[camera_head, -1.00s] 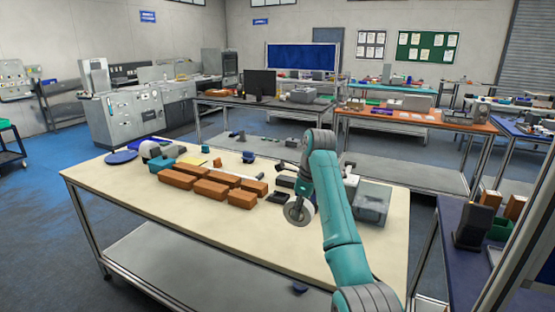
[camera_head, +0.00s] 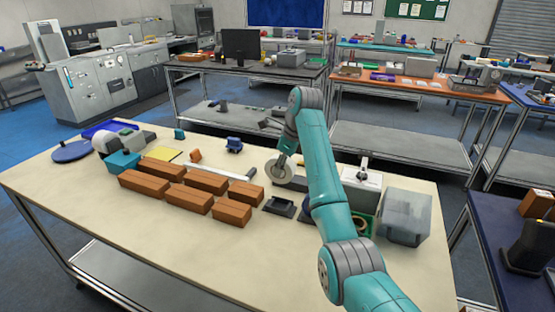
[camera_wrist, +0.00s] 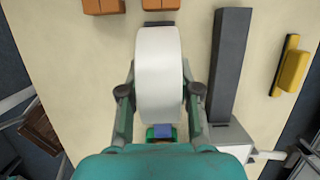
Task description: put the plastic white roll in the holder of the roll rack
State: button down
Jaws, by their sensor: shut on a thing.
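The plastic white roll (camera_head: 279,174) is a pale disc held above the table, right of the brown blocks. In the wrist view the roll (camera_wrist: 160,75) stands edge-on between the fingers of my gripper (camera_wrist: 160,89), which is shut on it. In the head view my gripper (camera_head: 287,158) is partly hidden by the roll and my arm. A rounded white thing (camera_head: 105,141) sits by a teal block (camera_head: 124,161) at the table's left. I cannot tell for sure which thing is the roll rack or its holder.
Several brown blocks (camera_head: 185,196) lie in rows on the cream table (camera_head: 130,235). A black tray-like part (camera_head: 278,206) lies right of them. The table's front left is clear. A dark bar (camera_wrist: 230,65) shows beside the roll.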

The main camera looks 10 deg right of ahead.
aim_at(288, 177)
jog(key=shift+f, duration=5.2)
jog(key=c, duration=0.7)
grip_release()
jog(key=shift+v, duration=3.75)
